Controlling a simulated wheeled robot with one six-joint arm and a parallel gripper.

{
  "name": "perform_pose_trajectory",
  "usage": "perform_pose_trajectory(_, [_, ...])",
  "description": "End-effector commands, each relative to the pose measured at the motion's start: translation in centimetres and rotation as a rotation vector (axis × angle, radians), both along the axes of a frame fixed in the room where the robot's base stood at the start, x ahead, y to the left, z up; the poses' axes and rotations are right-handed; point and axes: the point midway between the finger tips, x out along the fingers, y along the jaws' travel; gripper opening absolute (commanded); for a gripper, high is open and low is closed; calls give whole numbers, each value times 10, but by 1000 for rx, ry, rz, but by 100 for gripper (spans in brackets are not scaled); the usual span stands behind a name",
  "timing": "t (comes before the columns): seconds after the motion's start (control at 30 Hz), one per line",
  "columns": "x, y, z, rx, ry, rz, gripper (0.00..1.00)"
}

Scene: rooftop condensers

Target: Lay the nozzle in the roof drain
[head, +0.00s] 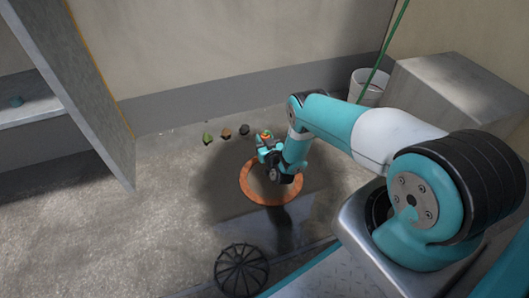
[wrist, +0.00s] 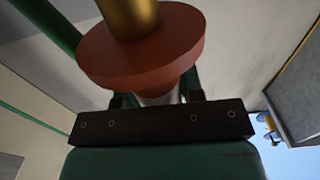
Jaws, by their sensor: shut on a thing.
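The nozzle has a brass cylinder and a wide red-orange collar (wrist: 145,50). In the head view only a small orange part of the nozzle (head: 266,134) shows at my gripper. My gripper (head: 268,149) is shut on the nozzle and appears held above the far side of an orange ring on the floor. That ring (head: 258,197) looks like the rim of the roof drain. The wrist view shows the nozzle between the jaws, with the collar beyond the dark gripper bar.
A black ribbed dome grate (head: 241,270) lies on the floor nearer me. Several small dark and green objects (head: 226,134) stand near the wall. A white bucket (head: 366,86) and a grey box (head: 450,95) are at right.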

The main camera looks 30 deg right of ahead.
Motion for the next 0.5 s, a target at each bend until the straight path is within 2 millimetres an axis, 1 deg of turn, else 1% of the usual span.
perform_pose_trajectory(0.2, [0, -1, -33, 0, -1, 0, 0])
perform_pose_trajectory(0.27, [0, -1, -40, 0, -1, -1, 0])
perform_pose_trajectory(0.33, [0, -1, -42, 1, -1, -1, 0])
perform_pose_trajectory(0.5, [0, -1, -39, 1, -1, -1, 0])
